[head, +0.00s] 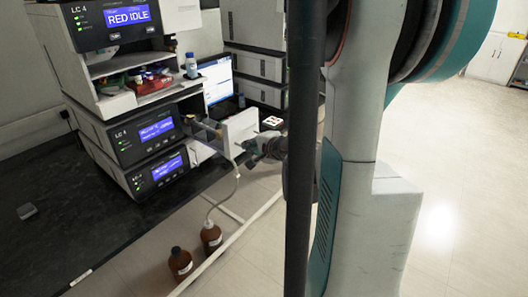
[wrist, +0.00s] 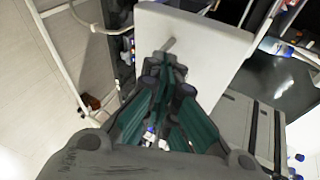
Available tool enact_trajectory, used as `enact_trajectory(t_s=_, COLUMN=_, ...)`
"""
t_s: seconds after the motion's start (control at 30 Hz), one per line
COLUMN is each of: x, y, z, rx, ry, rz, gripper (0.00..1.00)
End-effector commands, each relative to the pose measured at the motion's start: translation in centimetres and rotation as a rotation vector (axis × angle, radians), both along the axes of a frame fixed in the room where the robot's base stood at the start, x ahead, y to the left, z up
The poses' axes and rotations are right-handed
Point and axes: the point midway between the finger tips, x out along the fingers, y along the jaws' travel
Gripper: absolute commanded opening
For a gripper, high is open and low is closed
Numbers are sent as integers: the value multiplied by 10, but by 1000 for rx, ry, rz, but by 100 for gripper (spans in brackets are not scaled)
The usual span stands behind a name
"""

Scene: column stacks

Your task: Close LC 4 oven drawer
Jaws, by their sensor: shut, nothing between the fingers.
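The LC 4 stack (head: 125,140) stands on the bench at the left of the head view, with lit blue displays. The oven drawer (head: 240,128) sticks out from its right side, its pale front panel standing clear of the stack. The same pale panel (wrist: 210,45) fills the upper middle of the wrist view, with a short grey peg on its face. My gripper (head: 254,148) is at the outer face of the panel. In the wrist view its fingertips (wrist: 165,62) are together and empty, close to the panel; I cannot tell whether they touch it.
A white rail (head: 232,238) runs along the bench's front. A monitor (head: 217,80) and another instrument stack (head: 258,65) stand behind the drawer. Open floor lies at right.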

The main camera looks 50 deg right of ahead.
Motion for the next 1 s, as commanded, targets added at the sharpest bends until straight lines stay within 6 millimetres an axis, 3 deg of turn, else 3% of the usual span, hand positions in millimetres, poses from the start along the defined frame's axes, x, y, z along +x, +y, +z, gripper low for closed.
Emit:
enact_trajectory(t_s=0.1, x=36, y=4, z=-1, rx=-2, ry=0, rz=5, gripper=0)
enact_trajectory(t_s=0.6, x=173, y=14, z=0, rx=-1, ry=-1, rz=3, gripper=0)
enact_trajectory(t_s=0.8, x=217, y=18, z=0, rx=-1, ry=0, rz=3, gripper=0)
enact_trajectory(t_s=1.0, x=245, y=19, z=0, rx=-1, ry=0, rz=0, gripper=0)
